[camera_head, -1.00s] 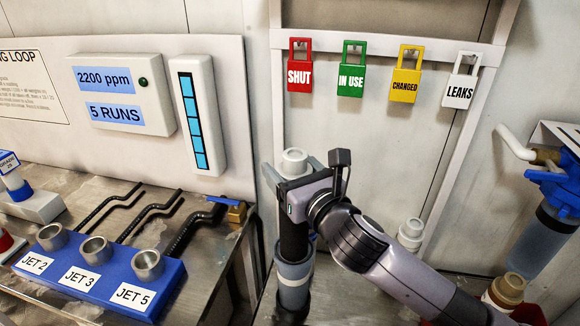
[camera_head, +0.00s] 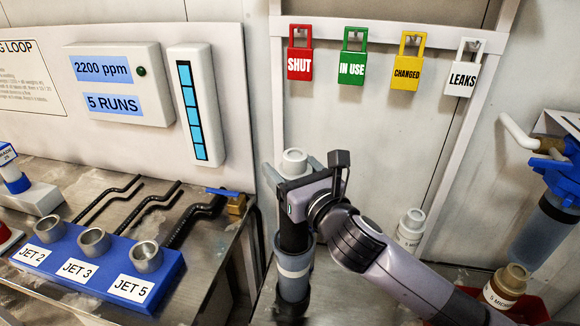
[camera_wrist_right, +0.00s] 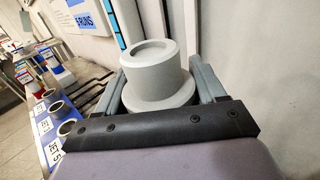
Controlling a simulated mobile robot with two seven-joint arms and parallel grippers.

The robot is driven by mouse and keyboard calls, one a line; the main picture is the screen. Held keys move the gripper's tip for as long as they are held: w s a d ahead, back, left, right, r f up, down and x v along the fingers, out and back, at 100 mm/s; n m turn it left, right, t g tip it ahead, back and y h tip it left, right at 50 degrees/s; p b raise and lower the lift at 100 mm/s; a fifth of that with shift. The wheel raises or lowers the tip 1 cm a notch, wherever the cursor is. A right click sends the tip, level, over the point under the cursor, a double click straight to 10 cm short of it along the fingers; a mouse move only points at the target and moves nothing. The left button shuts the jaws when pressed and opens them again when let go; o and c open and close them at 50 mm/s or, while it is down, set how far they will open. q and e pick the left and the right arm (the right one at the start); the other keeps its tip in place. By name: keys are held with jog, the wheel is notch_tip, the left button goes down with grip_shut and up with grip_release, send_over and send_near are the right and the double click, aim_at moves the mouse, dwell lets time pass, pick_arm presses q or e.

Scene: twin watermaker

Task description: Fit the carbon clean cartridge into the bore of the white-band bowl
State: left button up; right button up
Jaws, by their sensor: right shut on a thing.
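My right gripper (camera_head: 296,176) is shut on the carbon clean cartridge, just below its white cap (camera_head: 294,158). The cap also shows between the two fingers in the right wrist view (camera_wrist_right: 158,72). The cartridge's black body (camera_head: 293,228) hangs upright below the gripper. Its lower end is hidden inside the white-band bowl (camera_head: 294,288), a grey cylinder with a white ring around it. The cap stands well above the bowl's rim. How deep the lower end sits is hidden. My left gripper is not in view.
A blue jet block (camera_head: 100,262) sits on the left bench. Colored tags (camera_head: 351,55) hang on the rail behind. A blue-headed housing (camera_head: 548,215) is mounted far right.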

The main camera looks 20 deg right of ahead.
aim_at(294, 237)
notch_tip(294, 237, down, 9)
jog(key=b, duration=0.5)
jog(key=shift+f+b, duration=0.15)
jog(key=shift+b, duration=0.2)
dwell(2.5)
jog(key=shift+f+b, duration=1.2)
jog(key=shift+f, duration=0.7)
jog(key=o, duration=0.9)
jog(key=shift+o, duration=0.4)
jog(key=shift+f, duration=0.1)
